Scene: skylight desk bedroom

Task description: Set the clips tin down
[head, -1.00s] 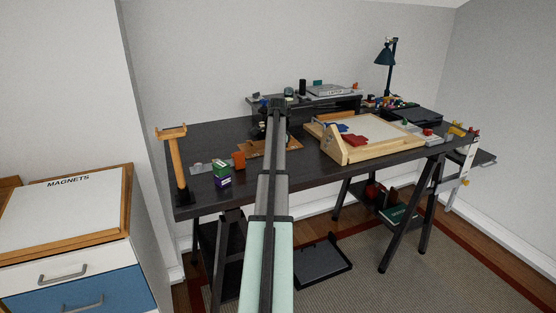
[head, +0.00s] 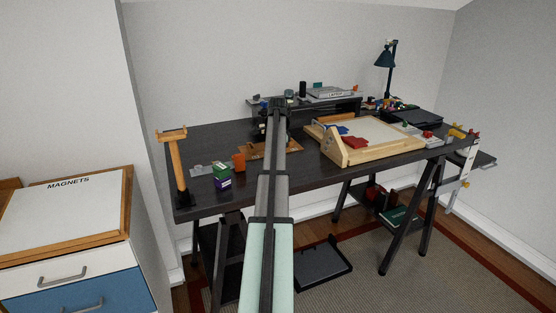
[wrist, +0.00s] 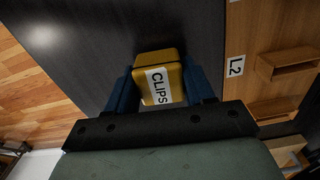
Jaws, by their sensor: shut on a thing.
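The clips tin (wrist: 158,76) is yellow, with a white label reading CLIPS. In the wrist view it sits between the two blue fingers of my gripper (wrist: 160,84), which is shut on it. The dark desk top (wrist: 120,35) lies beyond the tin; I cannot tell whether the tin touches it. In the head view my arm reaches over the desk (head: 215,138), and its far end hides the tin.
A wooden board marked L2 (wrist: 265,25) lies right of the tin in the wrist view. In the head view, a green and purple box (head: 222,175), an orange cup (head: 239,162) and a wooden stand (head: 178,163) are on the desk's left. A wooden-framed tray (head: 385,138) stands right.

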